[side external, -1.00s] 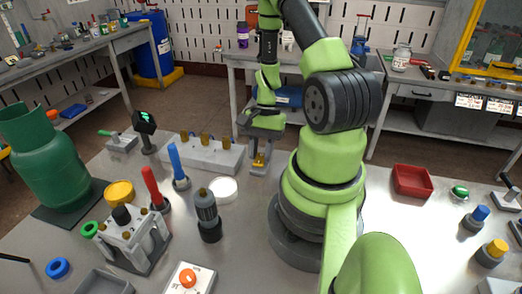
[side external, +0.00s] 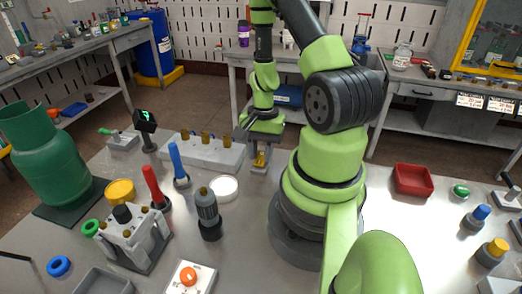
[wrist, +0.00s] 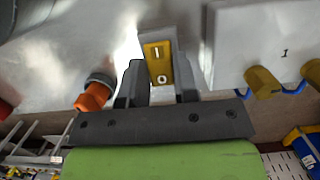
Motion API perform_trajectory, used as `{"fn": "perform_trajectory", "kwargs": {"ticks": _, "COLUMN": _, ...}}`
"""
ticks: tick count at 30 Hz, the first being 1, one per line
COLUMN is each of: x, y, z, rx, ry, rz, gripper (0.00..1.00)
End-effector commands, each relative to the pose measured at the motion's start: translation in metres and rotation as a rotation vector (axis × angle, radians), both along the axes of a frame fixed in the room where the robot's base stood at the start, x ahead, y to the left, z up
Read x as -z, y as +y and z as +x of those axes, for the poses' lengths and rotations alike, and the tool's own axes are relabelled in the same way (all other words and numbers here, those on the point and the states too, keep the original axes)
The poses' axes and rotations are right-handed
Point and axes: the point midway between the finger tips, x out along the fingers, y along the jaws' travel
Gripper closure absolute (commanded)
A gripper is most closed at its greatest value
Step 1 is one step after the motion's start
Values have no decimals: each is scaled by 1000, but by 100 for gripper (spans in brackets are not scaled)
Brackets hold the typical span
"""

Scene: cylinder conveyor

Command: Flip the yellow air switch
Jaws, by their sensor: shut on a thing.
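The yellow air switch (wrist: 158,58) is a yellow rocker marked I and O on a grey housing. It shows in the middle of the wrist view, between the dark fingers of my gripper (wrist: 159,84). My gripper is shut on it, with one finger at each side of its lower end. In the side view the switch (side external: 260,160) is a small yellow part on a grey stand behind my arm's base, with my gripper (side external: 259,140) right above it. The fingertips are partly hidden there.
A grey block with several brass fittings (side external: 203,156) stands just left of the switch. A white round dish (side external: 223,188), a blue-handled tool (side external: 178,166) and a grey cylinder (side external: 207,215) stand nearby. A red tray (side external: 412,180) lies to the right of my base.

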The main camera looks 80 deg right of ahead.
Motion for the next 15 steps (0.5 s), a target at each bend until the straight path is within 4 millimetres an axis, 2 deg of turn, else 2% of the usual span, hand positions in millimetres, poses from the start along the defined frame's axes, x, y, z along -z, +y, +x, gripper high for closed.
{"fn": "perform_trajectory", "kwargs": {"ticks": 2, "x": -1, "y": 0, "z": 2, "rx": -2, "ry": -5, "rz": -1, "gripper": 96}}
{"fn": "perform_trajectory", "kwargs": {"ticks": 3, "x": -1, "y": 0, "z": 2, "rx": -2, "ry": -5, "rz": -1, "gripper": 68}}
{"fn": "perform_trajectory", "kwargs": {"ticks": 6, "x": -1, "y": -1, "z": 1, "rx": -1, "ry": -4, "rz": -1, "gripper": 47}}
{"fn": "perform_trajectory", "kwargs": {"ticks": 15, "x": -1, "y": 0, "z": 1, "rx": 0, "ry": -3, "rz": 0, "gripper": 47}}
